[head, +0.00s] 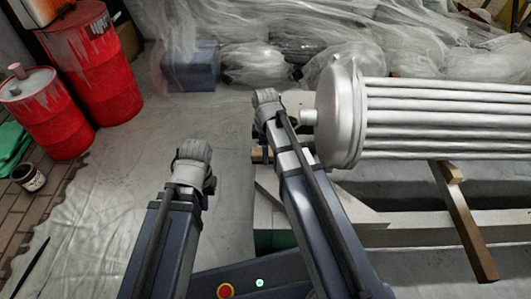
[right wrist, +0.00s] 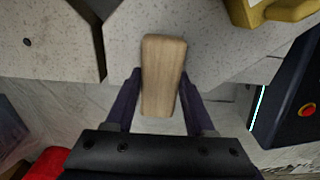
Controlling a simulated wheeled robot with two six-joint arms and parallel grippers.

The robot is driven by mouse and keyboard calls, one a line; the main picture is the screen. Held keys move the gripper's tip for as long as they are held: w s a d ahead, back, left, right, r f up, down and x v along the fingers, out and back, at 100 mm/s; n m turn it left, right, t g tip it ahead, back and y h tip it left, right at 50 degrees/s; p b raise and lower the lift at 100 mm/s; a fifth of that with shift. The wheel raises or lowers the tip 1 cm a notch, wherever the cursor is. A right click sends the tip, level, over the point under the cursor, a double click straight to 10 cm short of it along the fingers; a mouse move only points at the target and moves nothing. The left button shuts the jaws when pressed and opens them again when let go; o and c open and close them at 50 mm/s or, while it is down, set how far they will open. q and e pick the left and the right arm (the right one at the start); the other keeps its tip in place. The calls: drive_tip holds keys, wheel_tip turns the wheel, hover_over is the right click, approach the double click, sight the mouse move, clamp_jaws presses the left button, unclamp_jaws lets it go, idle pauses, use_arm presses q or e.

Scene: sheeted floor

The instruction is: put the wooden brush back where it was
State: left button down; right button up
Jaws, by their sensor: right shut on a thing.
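The wooden brush (right wrist: 163,75) shows in the right wrist view as a pale brown wooden block with rounded corners. My right gripper (right wrist: 160,80) is shut on it, one dark finger along each side. The brush reaches out past the fingertips, over a pale speckled surface. I cannot tell whether it touches that surface, and its bristles do not show. In the head view my right arm's end (head: 267,108) is left of the metal tube bundle, and its fingers are mostly hidden. My left wrist (head: 192,162) is over the sheeted floor; its fingers are hidden.
The metal tube bundle (head: 430,125) rests on supports right of my right arm. Red drums (head: 90,65) stand at the left, with an open can (head: 28,177) nearby. Plastic-wrapped things (head: 260,63) line the back. The sheeted floor (head: 110,195) at left is mostly clear.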

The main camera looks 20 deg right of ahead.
drive_tip(key=o, duration=1.2)
drive_tip(key=shift+f, duration=0.1)
wheel_tip(320, 180, up, 12)
drive_tip(key=r+p, duration=0.1)
drive_tip(key=p, duration=1.2)
drive_tip(key=s+a+m, duration=0.3)
drive_tip(key=s, duration=0.1)
drive_tip(key=s+a+m+h, duration=0.1)
drive_tip(key=s+a+m, duration=0.3)
drive_tip(key=s, duration=0.1)
drive_tip(key=s+a+m, duration=0.3)
drive_tip(key=s, duration=0.2)
drive_tip(key=shift+s+a+f+m+b, duration=0.1)
drive_tip(key=shift+a+f+m+b, duration=0.1)
drive_tip(key=shift+f+m+b, duration=0.15)
drive_tip(key=shift+r, duration=0.1)
